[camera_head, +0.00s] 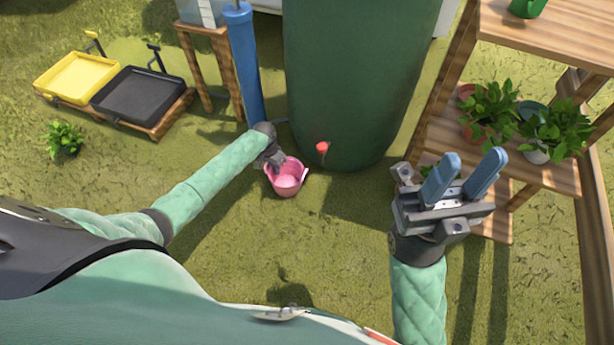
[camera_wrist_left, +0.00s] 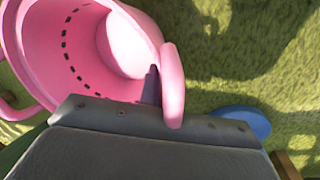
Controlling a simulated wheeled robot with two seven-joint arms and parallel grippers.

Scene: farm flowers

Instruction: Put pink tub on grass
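The pink tub (camera_head: 287,182) is in the middle of the head view, just left of the foot of the large green tank. My left gripper (camera_head: 277,161) is at the tub's far rim. In the left wrist view, the tub (camera_wrist_left: 95,60) fills the upper left, its open inside towards me. A pink lug on its rim lies against the gripper, which appears shut on the rim; the fingertips are mostly hidden. I cannot tell whether the tub's base touches the grass (camera_head: 250,250). My right gripper (camera_head: 460,178) is open and empty, with its blue fingers apart.
The green tank (camera_head: 355,70) has a red tap (camera_head: 322,147) close to the tub. A blue cylinder (camera_head: 243,65) stands behind my left gripper. Yellow (camera_head: 78,77) and black (camera_head: 137,92) trays are at left. A wooden plant shelf (camera_head: 545,170) is at right. Grass below the tub is clear.

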